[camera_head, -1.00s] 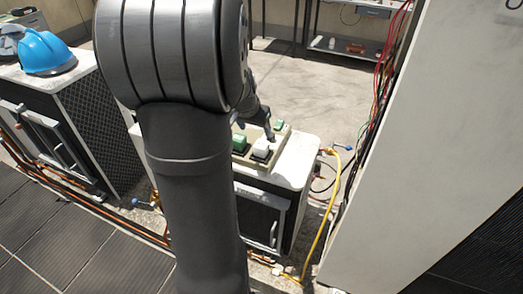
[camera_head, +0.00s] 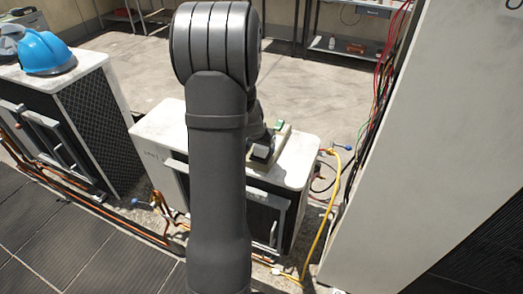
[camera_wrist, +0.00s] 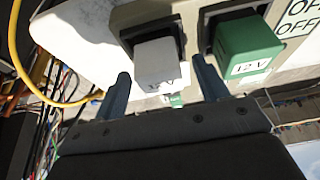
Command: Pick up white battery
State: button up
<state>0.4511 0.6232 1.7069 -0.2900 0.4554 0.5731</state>
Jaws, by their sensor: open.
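The white battery (camera_wrist: 157,62) is a block marked 12 V. It sits in a dark socket of a beige holder (camera_wrist: 135,12) in the wrist view. My gripper (camera_wrist: 161,68) is open, with one finger at each side of the white battery in the picture; whether they touch it I cannot tell. A green battery (camera_wrist: 247,48), also marked 12 V, sits in the neighbouring socket, right beside the right finger. In the head view my arm hides most of the holder and the gripper.
The holder stands on a white-topped condenser unit (camera_head: 165,130). A second unit with a blue helmet (camera_head: 46,53) stands at left. A yellow hose (camera_head: 333,205), loose wires and a tall pale cabinet (camera_head: 430,150) are at right. The floor behind is open.

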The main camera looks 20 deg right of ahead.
jog(key=shift+x, duration=0.9)
jog(key=c, duration=1.3)
jog(key=shift+r, duration=0.1)
